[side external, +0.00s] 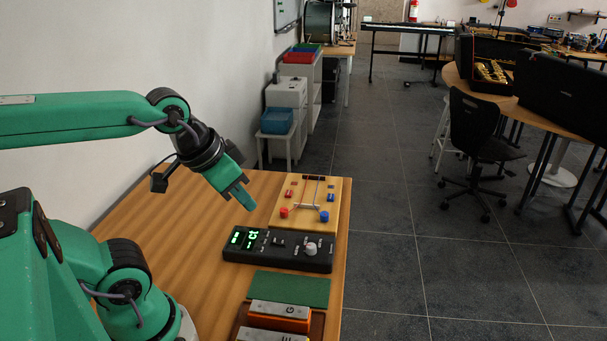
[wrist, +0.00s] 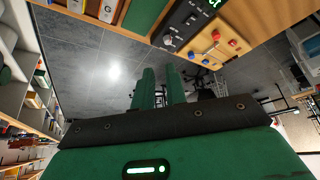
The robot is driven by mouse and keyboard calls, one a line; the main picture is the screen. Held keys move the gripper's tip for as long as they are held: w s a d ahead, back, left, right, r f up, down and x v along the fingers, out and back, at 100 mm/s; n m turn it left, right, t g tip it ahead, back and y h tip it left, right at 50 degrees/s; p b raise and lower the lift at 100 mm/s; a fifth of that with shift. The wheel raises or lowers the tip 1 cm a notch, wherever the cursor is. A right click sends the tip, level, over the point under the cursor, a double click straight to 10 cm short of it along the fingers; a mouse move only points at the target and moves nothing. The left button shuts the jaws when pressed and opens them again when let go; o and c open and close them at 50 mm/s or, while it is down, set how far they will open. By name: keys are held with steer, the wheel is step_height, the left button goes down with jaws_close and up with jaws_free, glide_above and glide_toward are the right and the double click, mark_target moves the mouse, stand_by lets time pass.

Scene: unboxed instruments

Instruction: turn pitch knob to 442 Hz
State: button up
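A black instrument box (side external: 270,258) lies on the wooden table, with lit green displays at its left end. The display characters are too small to read surely. A pale round knob (side external: 311,249) stands near the box's right end, with small switches between it and the displays. The box and knob (wrist: 168,40) also show at the top of the wrist view. My gripper (side external: 246,201) hangs in the air above and behind the box's left part, apart from it. Its green fingers (wrist: 160,88) show a gap with nothing between them.
A wooden board (side external: 327,190) with red and blue knobs lies behind the box. In front are a green mat (side external: 290,289) and an orange block (side external: 279,322) with a grey bar marked G. The table's right edge is close to the box. Bare table (side external: 190,250) lies to the left.

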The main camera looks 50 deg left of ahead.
steer(key=o, duration=0.6)
steer(key=shift+w, duration=0.2)
steer(key=n+g, duration=0.5)
steer(key=n, duration=0.4)
glide_above(311, 246)
step_height(311, 246, down, 12)
steer(key=shift+s+f, duration=0.15)
steer(key=shift+w+f+g, duration=0.2)
steer(key=shift+f+g, duration=0.1)
steer(key=shift+f, duration=0.1)
steer(key=shift+f, duration=0.1)
steer(key=shift+f, duration=3.8)
